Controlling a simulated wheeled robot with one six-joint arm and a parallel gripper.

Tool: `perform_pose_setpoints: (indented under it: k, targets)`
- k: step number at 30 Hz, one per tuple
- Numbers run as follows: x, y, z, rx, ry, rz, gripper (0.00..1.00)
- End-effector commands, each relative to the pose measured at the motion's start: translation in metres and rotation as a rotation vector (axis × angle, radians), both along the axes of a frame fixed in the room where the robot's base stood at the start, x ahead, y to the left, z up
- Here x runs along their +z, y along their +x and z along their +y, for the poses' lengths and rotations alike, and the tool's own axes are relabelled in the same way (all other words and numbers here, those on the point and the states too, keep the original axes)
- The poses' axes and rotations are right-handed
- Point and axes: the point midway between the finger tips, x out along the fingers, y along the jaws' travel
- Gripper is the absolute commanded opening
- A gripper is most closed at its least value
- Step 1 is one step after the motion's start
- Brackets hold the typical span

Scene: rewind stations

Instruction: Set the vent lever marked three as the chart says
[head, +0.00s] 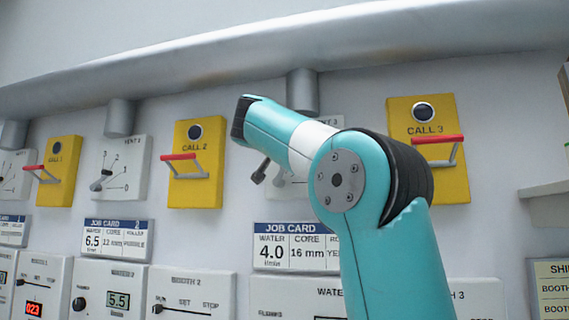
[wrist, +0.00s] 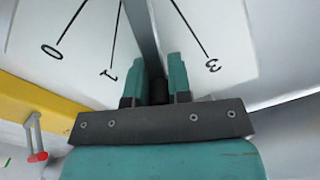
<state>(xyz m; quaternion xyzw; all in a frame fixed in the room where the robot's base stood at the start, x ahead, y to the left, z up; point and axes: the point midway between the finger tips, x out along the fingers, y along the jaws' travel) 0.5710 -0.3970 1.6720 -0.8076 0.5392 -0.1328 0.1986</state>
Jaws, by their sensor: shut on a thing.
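The vent three panel (head: 334,124) is white and mostly hidden behind my arm in the head view. In the wrist view its dial face (wrist: 228,30) shows lines to 0, 1 and 3. The grey lever (wrist: 142,28) lies between the 1 and 3 lines, where a 2 would be covered. My gripper (wrist: 158,88) is shut on the lever near its end. In the head view a small dark piece (head: 259,174) shows under my arm; I cannot tell if it is lever or gripper. A cream notice (head: 556,292) at the lower right is cut off, with "SHI" and "BOOTH" readable.
Yellow call panels with red handles, CALL 2 (head: 193,138) and CALL 3 (head: 410,108), flank the vent. A job card (head: 284,229) below reads water 4.0, core 16 mm. Vent 2 (head: 137,150) is further left. A shelf (head: 546,188) juts out at right.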

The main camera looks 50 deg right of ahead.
Motion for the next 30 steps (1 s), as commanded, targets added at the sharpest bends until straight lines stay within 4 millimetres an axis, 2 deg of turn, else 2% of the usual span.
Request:
perform_pose_setpoints:
  k: [1, 15, 30]
  targets:
    - [-0.009, -0.005, -0.002, -0.003, 0.017, -0.044, 0.0]
    - [-0.028, -0.026, -0.011, -0.002, 0.162, -0.39, 0.0]
    - [-0.034, -0.033, -0.014, -0.002, 0.217, -0.52, 0.0]
